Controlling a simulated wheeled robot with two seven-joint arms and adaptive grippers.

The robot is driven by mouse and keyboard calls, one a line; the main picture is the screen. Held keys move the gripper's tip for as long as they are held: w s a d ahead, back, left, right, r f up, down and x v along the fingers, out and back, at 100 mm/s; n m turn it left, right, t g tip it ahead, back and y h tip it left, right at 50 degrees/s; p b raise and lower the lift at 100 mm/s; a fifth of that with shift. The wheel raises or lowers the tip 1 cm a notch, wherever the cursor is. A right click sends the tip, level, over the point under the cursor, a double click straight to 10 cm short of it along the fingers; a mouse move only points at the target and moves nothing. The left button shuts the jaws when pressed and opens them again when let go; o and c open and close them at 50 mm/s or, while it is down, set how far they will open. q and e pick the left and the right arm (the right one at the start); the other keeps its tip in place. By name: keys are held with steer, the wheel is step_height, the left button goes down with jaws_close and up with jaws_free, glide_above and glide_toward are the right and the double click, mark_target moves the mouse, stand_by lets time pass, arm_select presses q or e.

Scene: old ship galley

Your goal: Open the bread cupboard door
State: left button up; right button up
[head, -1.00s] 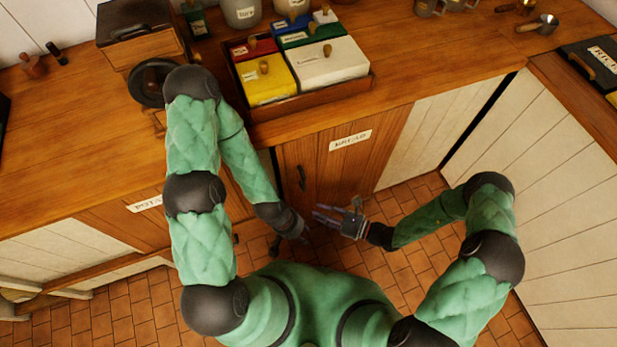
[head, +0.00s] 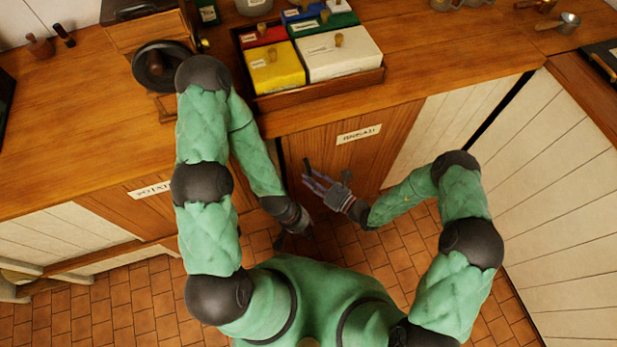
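The bread cupboard door (head: 370,160) is a brown wooden panel under the counter, with a pale label (head: 359,134) near its top. It looks shut; its lower part is partly hidden by my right gripper. Its dark upright handle (head: 306,167) is near the door's left edge. My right gripper (head: 311,181) has its fingers apart and pointing left, close to the handle's lower end. I cannot tell whether they touch it. My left gripper (head: 293,234) hangs low, left of the door and below the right gripper. Its fingers are dark and too unclear to read.
The wooden counter (head: 420,75) runs above the door and carries a tray (head: 320,88) of colourful lidded boxes. A dark wheel (head: 160,66) stands at the counter's left part. White plank fronts (head: 545,180) close off the right side. The tiled floor (head: 130,300) is open at lower left.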

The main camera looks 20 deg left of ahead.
steer(key=shift+w+a, duration=0.25)
steer(key=shift+a, duration=0.4)
steer(key=shift+c, duration=0.3)
jaws_close()
steer(key=shift+s, duration=0.15)
